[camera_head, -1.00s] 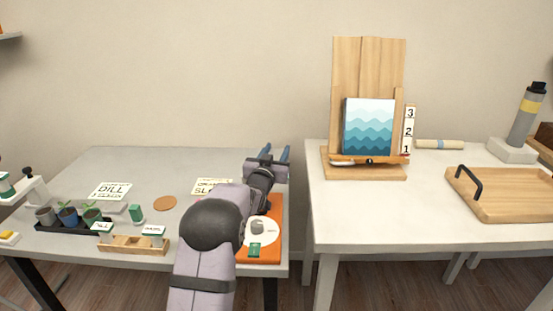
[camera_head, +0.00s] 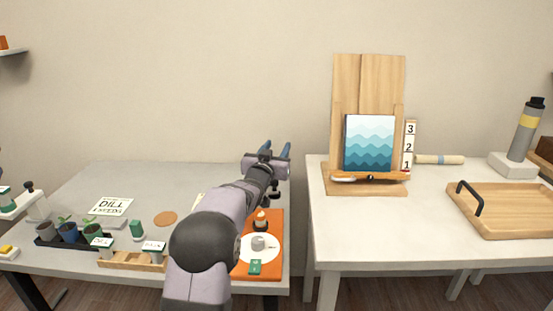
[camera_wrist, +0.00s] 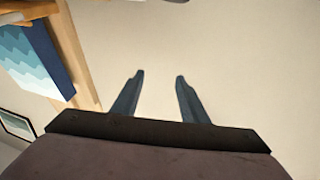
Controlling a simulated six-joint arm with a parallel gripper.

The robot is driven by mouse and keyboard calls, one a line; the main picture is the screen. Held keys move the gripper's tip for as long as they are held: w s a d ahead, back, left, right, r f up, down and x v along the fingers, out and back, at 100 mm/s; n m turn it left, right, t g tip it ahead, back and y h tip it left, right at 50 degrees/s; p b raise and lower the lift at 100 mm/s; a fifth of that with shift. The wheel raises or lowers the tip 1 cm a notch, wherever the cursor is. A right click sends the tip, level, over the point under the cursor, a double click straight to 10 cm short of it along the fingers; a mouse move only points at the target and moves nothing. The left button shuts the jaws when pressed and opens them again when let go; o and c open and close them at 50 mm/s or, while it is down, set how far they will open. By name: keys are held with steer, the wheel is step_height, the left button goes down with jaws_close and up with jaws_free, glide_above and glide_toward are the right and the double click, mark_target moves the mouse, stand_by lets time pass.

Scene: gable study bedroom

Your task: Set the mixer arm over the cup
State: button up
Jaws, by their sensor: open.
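A small pale grey cup-like piece (camera_head: 258,243) sits on a white disc (camera_head: 273,254) on the orange mat (camera_head: 268,273), at the right end of the left table. Just behind it stands a small dark-based piece with an orange and white top (camera_head: 261,221). I cannot tell which part is the mixer arm. My gripper (camera_head: 276,149) is open and empty, above and beyond the mat, pointing away towards the wall. In the wrist view the two blue fingers (camera_wrist: 160,77) are spread with only bare wall between them. My arm hides the mat's left side.
Across a gap, the right table (camera_head: 380,236) bears an easel with a wave picture (camera_head: 369,143), number blocks (camera_head: 408,146) and a wooden tray (camera_head: 510,213).

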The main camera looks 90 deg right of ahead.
mark_target(272, 184)
steer(key=w+a+f+m+g, duration=0.1)
steer(key=w+a+f+m+g+p, duration=0.1)
steer(key=w+f, duration=0.1)
steer(key=w+a+f+m+g, duration=0.1)
steer(key=f, duration=0.1)
steer(key=shift+w+y, duration=0.2)
steer(key=shift+y, duration=0.1)
steer(key=a+f+m+g+y+p, duration=0.1)
steer(key=a+f+m+g+y, duration=0.15)
steer(key=a+f+g, duration=0.35)
steer(key=shift+n+t+y, duration=0.25)
steer(key=shift+t, duration=0.65)
steer(key=shift+r+p+x, duration=0.2)
steer(key=shift+p+x, duration=0.05)
steer(key=shift+x, duration=1.4)
steer(key=shift+r+p+x, duration=0.2)
steer(key=shift+p+x, duration=0.05)
steer(key=shift+x, duration=1.35)
steer(key=shift+w+d, duration=0.1)
jaws_close()
